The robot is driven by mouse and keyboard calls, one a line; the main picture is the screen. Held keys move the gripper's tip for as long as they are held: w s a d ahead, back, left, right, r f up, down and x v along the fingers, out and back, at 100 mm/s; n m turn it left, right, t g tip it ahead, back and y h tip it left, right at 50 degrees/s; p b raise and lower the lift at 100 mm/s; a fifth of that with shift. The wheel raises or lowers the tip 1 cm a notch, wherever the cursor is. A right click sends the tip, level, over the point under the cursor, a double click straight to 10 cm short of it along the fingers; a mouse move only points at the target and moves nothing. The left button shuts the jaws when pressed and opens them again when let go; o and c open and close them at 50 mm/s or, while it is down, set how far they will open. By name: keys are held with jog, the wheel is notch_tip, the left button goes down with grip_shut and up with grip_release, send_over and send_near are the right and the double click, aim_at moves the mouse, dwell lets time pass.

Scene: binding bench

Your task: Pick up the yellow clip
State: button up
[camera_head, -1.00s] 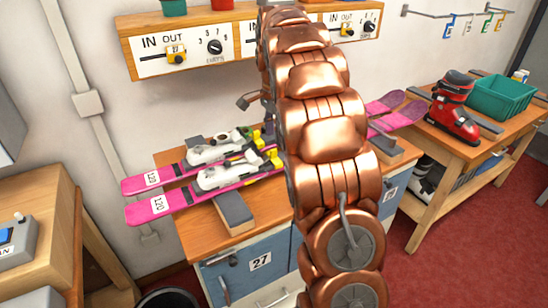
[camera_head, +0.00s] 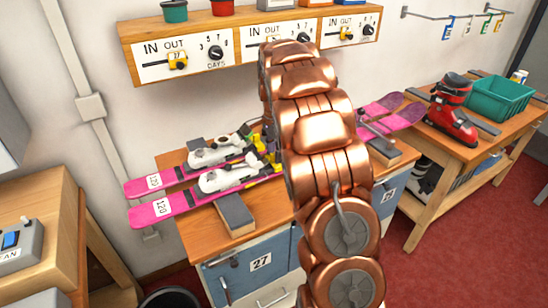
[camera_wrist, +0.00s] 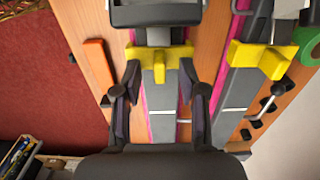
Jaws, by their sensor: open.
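A yellow clip (camera_wrist: 160,58) with a wide T shape sits across a pink and grey ski binding in the wrist view. My gripper (camera_wrist: 160,76) is open, with one dark finger on each side of the clip's narrow stem. Nothing is held, and I cannot tell whether the fingers touch the clip. A second yellow clip (camera_wrist: 258,58) is on the neighbouring ski to the right. My arm hides most of the gripper there.
Dark support blocks (camera_head: 236,213) hold the skis above the wooden bench (camera_head: 195,238). In the wrist view an orange block (camera_wrist: 98,68) lies left, and a metal lever (camera_wrist: 266,104) and green roll (camera_wrist: 307,45) lie right. A panel with dials (camera_head: 210,55) is on the wall behind.

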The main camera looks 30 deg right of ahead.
jog(key=shift+f, duration=0.35)
jog(key=shift+c, duration=0.3)
grip_shut()
notch_tip(320, 180, up, 10)
jog(key=b, duration=0.2)
jog(key=shift+f+b, duration=0.2)
jog(key=shift+b, duration=0.15)
notch_tip(320, 180, up, 6)
jog(key=p, duration=0.3)
jog(key=shift+r, duration=0.2)
dwell(0.8)
